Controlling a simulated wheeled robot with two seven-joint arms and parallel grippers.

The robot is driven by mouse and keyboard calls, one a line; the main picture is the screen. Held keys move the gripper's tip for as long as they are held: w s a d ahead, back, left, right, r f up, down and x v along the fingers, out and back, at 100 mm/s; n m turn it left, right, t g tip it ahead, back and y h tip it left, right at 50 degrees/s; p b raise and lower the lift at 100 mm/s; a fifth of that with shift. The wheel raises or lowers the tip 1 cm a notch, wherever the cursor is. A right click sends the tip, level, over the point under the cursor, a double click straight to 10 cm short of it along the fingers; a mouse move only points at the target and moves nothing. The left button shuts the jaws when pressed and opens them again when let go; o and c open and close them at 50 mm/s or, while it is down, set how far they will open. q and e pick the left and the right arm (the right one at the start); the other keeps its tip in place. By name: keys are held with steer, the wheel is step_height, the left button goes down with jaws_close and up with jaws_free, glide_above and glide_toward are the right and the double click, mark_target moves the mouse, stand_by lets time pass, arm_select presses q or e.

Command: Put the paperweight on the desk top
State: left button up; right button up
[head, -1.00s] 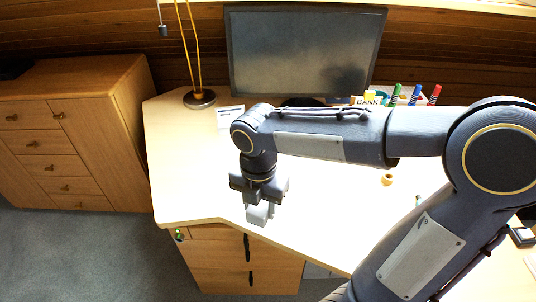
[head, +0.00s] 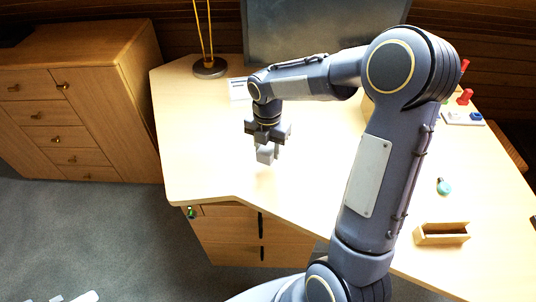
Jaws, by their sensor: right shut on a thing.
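The desk top (head: 200,140) is a pale wooden surface across the middle of the head view. My right gripper (head: 267,146) points down over its left part, behind the front edge. It is shut on a small pale grey block (head: 265,155), which looks like the paperweight; the fingers hide part of it. I cannot tell whether the block touches the desk top or hangs just above it. My left gripper is not in view.
A lamp base (head: 210,67) and a white card (head: 239,89) stand near the back left, before a dark monitor (head: 300,32). A wooden tray (head: 441,234) and a small teal-capped object (head: 443,186) are at the right. The desk's left part is clear.

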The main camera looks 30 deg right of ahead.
mark_target(268, 155)
steer(key=shift+w+d+f, duration=0.2)
steer(key=shift+w+f, duration=0.1)
steer(key=shift+f, duration=0.1)
steer(key=shift+w+d+f, duration=0.1)
steer(key=shift+w+f, duration=0.1)
steer(key=shift+f, duration=1.6)
steer(key=shift+b, duration=0.3)
steer(key=shift+f, duration=0.2)
steer(key=o, duration=1.1)
